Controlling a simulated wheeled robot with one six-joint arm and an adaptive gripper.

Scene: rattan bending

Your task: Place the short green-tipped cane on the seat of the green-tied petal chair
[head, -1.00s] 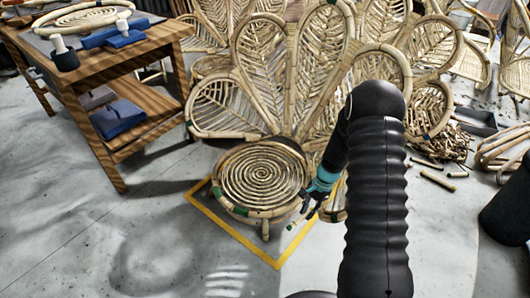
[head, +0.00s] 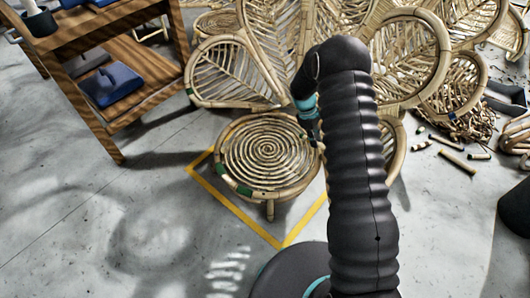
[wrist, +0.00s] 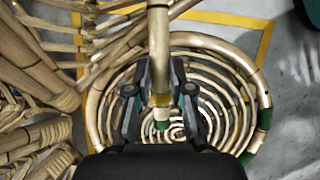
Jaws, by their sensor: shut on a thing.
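The short green-tipped cane (wrist: 158,45) is between the fingers of my gripper (wrist: 160,85) in the wrist view. Its green end (wrist: 162,125) points toward my palm, and the rest runs to the top of the picture. The petal chair's round spiral seat (head: 265,155) has green ties (head: 225,168) on its rim. In the wrist view the seat (wrist: 255,85) lies behind the gripper and cane. In the head view my gripper (head: 313,128) is at the seat's right rim, partly hidden by my arm; I cannot make out the cane there.
Woven petal backs (head: 230,70) rise behind the seat. A yellow floor line (head: 235,210) surrounds the chair. A wooden bench (head: 105,120) with a blue block (head: 112,87) stands at left. Loose cane pieces (head: 458,160) lie at right. The floor in front is clear.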

